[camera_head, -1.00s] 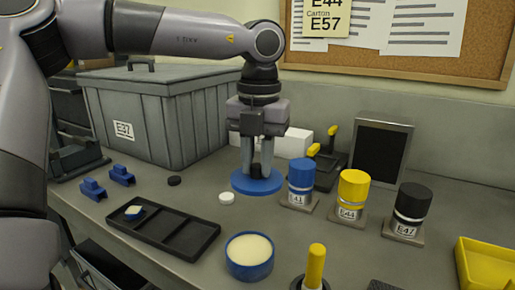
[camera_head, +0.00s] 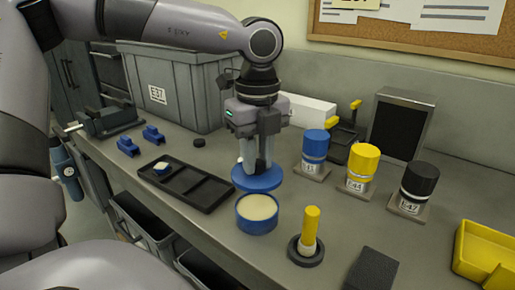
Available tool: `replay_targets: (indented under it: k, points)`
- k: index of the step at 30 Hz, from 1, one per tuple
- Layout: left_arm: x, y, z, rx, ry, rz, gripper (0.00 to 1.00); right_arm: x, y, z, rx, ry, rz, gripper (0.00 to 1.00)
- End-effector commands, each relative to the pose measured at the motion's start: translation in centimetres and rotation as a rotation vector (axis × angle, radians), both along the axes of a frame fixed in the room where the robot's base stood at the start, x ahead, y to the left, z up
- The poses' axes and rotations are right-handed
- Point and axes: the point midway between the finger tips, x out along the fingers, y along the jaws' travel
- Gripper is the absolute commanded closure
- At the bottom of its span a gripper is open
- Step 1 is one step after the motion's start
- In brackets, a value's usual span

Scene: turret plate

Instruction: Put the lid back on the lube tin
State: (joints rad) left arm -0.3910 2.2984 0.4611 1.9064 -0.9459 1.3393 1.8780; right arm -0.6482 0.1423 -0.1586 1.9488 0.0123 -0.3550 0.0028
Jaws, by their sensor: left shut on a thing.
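The lube tin (camera_head: 257,213) is a round blue tin, open at the top, with pale cream contents showing. It stands upright on the bench near the front edge. The blue round lid (camera_head: 268,183) is held flat by my left gripper (camera_head: 254,165), which is shut on its top. In the picture the lid is just behind and above the tin's rear rim. The gap between lid and tin is hard to judge. The gripper fingers hide the lid's middle. My right gripper is not in view.
A black compartment tray (camera_head: 186,186) lies left of the tin. A yellow-handled tool (camera_head: 311,228) stands in a dark round base to the right. Blue, yellow and black capped containers (camera_head: 362,165) stand behind right. A grey bin (camera_head: 178,90) is at the back left.

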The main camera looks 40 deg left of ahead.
Motion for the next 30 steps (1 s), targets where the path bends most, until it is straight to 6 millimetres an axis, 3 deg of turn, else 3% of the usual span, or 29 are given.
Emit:
replay_targets:
  k: [8, 19, 24, 30]
  points:
    - [0.0, 0.0, -1.0, -0.002, 0.0, 0.011, 1.0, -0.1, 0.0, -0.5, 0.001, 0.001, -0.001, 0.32]
    - [-0.1, 0.0, -4.4, -0.003, 0.001, 0.011, 1.0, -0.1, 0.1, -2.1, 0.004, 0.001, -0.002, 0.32]
    - [0.0, 0.0, -6.1, 0.001, -0.001, 0.009, 1.0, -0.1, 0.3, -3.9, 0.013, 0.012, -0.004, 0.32]
    - [0.0, 0.0, -6.5, 0.0, -0.002, 0.008, 1.0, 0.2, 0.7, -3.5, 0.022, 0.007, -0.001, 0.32]
